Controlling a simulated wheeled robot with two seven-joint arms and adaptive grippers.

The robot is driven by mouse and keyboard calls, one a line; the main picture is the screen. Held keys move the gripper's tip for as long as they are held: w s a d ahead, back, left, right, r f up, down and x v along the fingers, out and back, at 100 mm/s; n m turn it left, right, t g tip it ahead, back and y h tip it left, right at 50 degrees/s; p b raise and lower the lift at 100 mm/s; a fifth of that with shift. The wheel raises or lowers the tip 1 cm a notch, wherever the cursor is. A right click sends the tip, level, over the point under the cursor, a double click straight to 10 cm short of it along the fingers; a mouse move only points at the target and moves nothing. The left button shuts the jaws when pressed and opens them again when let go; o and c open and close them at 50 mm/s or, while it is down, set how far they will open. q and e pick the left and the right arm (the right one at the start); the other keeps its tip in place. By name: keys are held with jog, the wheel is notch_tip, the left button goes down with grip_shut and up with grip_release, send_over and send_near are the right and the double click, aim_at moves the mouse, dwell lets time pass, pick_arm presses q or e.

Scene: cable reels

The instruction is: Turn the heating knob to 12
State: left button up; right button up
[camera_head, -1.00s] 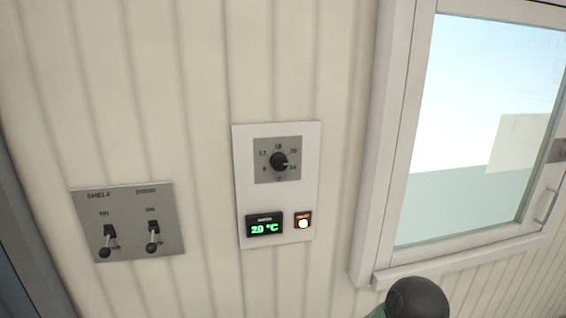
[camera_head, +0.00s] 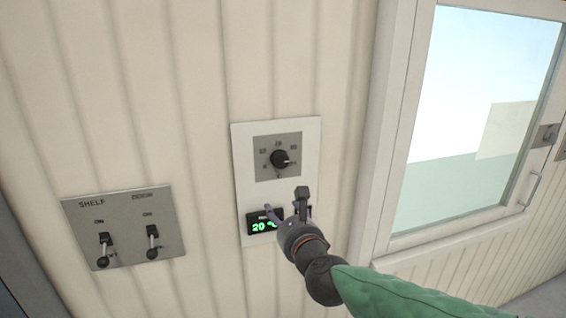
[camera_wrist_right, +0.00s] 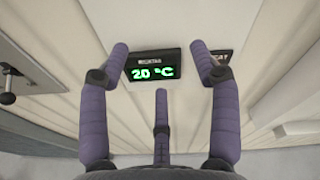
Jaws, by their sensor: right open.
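The heating knob (camera_head: 279,159) is a black round dial on a grey scale plate, on a white wall panel (camera_head: 241,140). Its pointer mark faces right, toward the lower right number of the scale. Below it a black display (camera_head: 260,226) reads about 20 °C in green; it also shows in the right wrist view (camera_wrist_right: 152,66). My right gripper (camera_head: 287,200) is open and empty, in front of the lower part of the panel and below the knob. In the right wrist view its fingers (camera_wrist_right: 163,62) stand apart on both sides of the display. My left gripper is not in view.
A grey switch plate (camera_head: 78,215) with two toggle levers is on the wall at left. A window (camera_head: 480,130) with a white frame is at right. The corrugated wall between is clear. My arm covers the small button beside the display in the head view.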

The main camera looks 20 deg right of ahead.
aim_at(282, 160)
jog(key=s+d+r+m+t, duration=0.2)
jog(key=s+r+m, duration=0.25)
jog(key=r, duration=0.65)
jog(key=shift+m, duration=0.45)
jog(key=w, duration=0.5)
jog(key=w+b, duration=0.1)
jog(key=w, duration=0.5)
jog(key=shift+a+f, duration=0.2)
jog(key=shift+s, duration=0.1)
jog(key=shift+r, duration=0.1)
jog(key=c, duration=1.1)
